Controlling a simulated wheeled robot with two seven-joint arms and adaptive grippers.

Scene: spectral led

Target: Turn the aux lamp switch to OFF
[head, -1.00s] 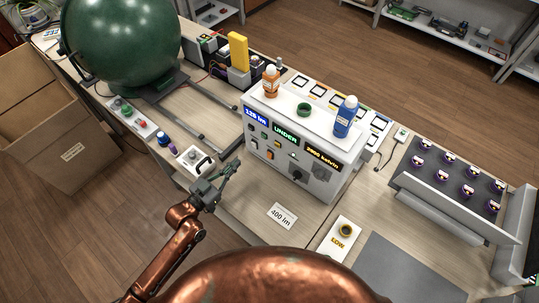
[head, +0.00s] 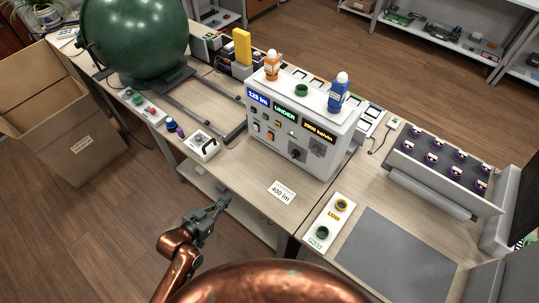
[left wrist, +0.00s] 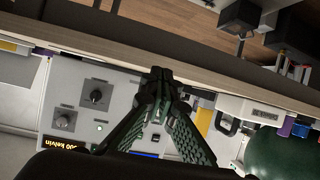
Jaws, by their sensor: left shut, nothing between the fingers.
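My left gripper (head: 222,203) is shut and empty, in front of the bench's front edge and apart from the white instrument box (head: 335,160). In the left wrist view its dark fingers (left wrist: 160,78) meet in front of the box's panel. My right gripper is not in view.
A green sphere (head: 135,45) stands at the back left. A cardboard box (head: 70,130) is on the floor at left.

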